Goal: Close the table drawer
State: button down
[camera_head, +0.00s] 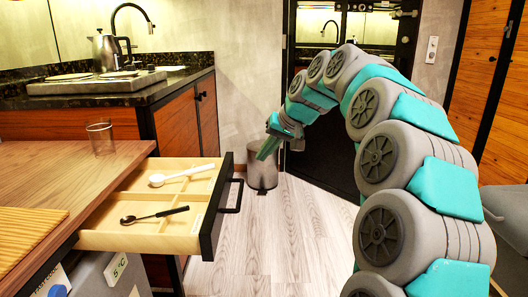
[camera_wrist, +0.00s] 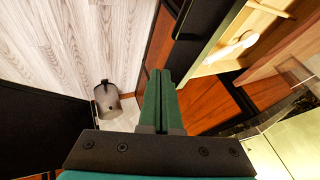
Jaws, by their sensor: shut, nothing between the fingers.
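The table drawer (camera_head: 110,241) is pulled out of the wooden table (camera_head: 60,165) in the head view. It has a light wood inside, a black front and a black bar handle (camera_head: 233,197). My gripper (camera_head: 268,150) is in the air beyond and to the right of the drawer front, apart from it. Its green fingers (camera_wrist: 161,95) are shut together and empty. The drawer (camera_wrist: 262,18) also shows at the upper right of the wrist view, with its black front (camera_wrist: 205,35) beside the fingers.
A white spoon (camera_head: 180,175) and a dark spoon (camera_head: 153,214) lie in the drawer. A glass (camera_head: 100,138) stands near the table's edge. A grey bin (camera_head: 262,171) stands on the floor behind. The floor right of the drawer is clear.

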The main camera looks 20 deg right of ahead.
aim_at(231, 175)
jog(key=shift+w+a+f, duration=0.75)
jog(key=shift+a+f, duration=0.1)
jog(key=shift+a, duration=0.15)
jog(key=shift+w+a+f, duration=0.7)
jog(key=shift+a+f, duration=0.2)
jog(key=shift+a, duration=0.1)
jog(key=shift+w+a+f, duration=0.75)
jog(key=shift+a+f, duration=0.1)
jog(key=shift+a, duration=0.15)
jog(key=shift+a, duration=0.1)
jog(key=w+a+p, duration=0.2)
jog(key=a, duration=0.5)
jog(key=w+a+p, duration=0.2)
jog(key=a, duration=0.5)
jog(key=w+a+p, duration=0.1)
jog(key=w+a, duration=0.2)
jog(key=a, duration=0.4)
jog(key=shift+a+p, duration=0.35)
jog(key=shift+p, duration=0.05)
